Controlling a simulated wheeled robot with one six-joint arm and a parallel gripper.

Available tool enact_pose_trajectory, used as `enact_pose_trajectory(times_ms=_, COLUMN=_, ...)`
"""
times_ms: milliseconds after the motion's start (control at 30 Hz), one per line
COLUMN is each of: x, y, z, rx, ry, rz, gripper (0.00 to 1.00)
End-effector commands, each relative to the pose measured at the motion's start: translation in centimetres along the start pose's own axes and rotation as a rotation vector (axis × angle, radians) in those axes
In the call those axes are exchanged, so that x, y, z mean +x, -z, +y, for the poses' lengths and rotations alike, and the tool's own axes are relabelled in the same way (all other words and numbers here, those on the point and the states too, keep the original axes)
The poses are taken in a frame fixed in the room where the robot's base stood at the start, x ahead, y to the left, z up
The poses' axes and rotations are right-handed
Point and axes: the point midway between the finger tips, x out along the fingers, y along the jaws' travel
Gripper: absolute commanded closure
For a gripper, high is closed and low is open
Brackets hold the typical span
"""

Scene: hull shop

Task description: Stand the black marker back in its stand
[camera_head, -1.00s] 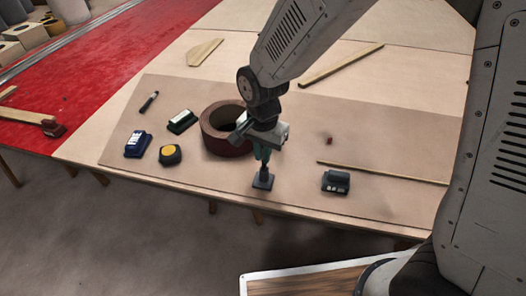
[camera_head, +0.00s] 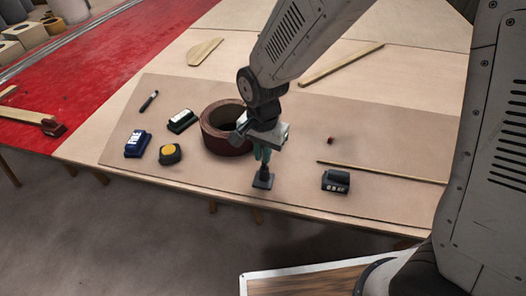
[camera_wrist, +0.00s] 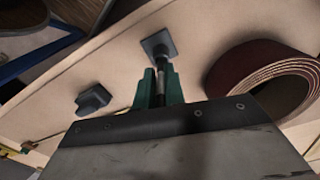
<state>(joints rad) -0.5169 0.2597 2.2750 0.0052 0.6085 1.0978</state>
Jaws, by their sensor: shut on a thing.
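My gripper (camera_head: 262,160) has green fingers, shut on the black marker (camera_wrist: 160,93), a dark slim cylinder between the fingertips in the wrist view. The stand (camera_head: 263,181) is a small dark piece with a square base, on the board near the table's front edge. It also shows just beyond the fingertips in the wrist view (camera_wrist: 158,44). The marker is roughly upright and in line with the stand, directly over or in it. The fingers hide much of the marker, and I cannot tell how deep it sits.
A dark red abrasive roll (camera_head: 226,137) stands close left of my gripper. A dark grey block (camera_head: 336,181) lies to the right. A tape measure (camera_head: 170,154), a blue item (camera_head: 137,144), a green-and-white block (camera_head: 182,121) and a pen-like item (camera_head: 150,101) lie left. A thin stick (camera_head: 380,172) lies right.

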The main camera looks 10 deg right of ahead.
Motion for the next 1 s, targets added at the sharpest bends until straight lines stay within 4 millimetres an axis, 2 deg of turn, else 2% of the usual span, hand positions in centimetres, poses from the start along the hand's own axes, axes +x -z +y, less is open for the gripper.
enact_pose_trajectory(times_ms=1000, x=0.83, y=0.00, z=0.01, rx=0.000, ry=0.000, rz=0.000, gripper=1.00)
